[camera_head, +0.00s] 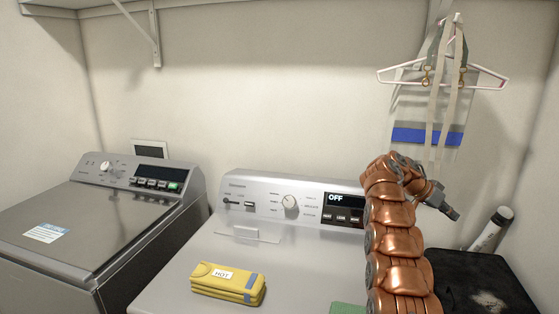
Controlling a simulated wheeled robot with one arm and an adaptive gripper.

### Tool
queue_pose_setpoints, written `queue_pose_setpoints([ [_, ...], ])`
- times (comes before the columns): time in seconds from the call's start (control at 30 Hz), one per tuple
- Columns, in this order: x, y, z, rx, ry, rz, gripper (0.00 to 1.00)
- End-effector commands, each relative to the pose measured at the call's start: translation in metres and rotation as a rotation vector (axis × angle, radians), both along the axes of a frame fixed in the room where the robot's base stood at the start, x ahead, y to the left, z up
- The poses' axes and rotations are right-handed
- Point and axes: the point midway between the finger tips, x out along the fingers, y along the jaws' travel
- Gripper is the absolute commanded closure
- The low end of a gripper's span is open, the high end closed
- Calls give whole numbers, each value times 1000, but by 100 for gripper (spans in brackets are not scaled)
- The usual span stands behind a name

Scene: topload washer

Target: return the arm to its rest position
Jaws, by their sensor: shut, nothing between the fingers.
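My copper-coloured arm (396,240) rises from the bottom edge at right of centre. It bends over at the top, in front of the right end of the washer's control panel. My gripper (455,214) is the small dark grey end pointing right and down. It is shut and empty, and appears clear of other things in the picture. The silver washer (175,272) is in front of me, with its lid down. Its panel (265,205) has a dial and a display reading OFF. My arm hides part of the washer's right side.
A second machine (75,220) stands at left. A hanger (490,82) with straps hangs behind my gripper.

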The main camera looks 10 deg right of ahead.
Motion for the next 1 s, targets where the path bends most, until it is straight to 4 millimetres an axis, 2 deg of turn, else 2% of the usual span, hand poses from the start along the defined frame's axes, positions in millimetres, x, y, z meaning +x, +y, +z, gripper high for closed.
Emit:
queue_pose_setpoints([
  [0.27, -6, 51, 12, 144, 113, 181, 100],
  [0.57, -32, 111, 22, 284, 219, 375, 100],
  [0.77, -61, 152, 23, 374, 292, 497, 100],
  [1.0, -107, 202, 23, 477, 368, 638, 100],
])
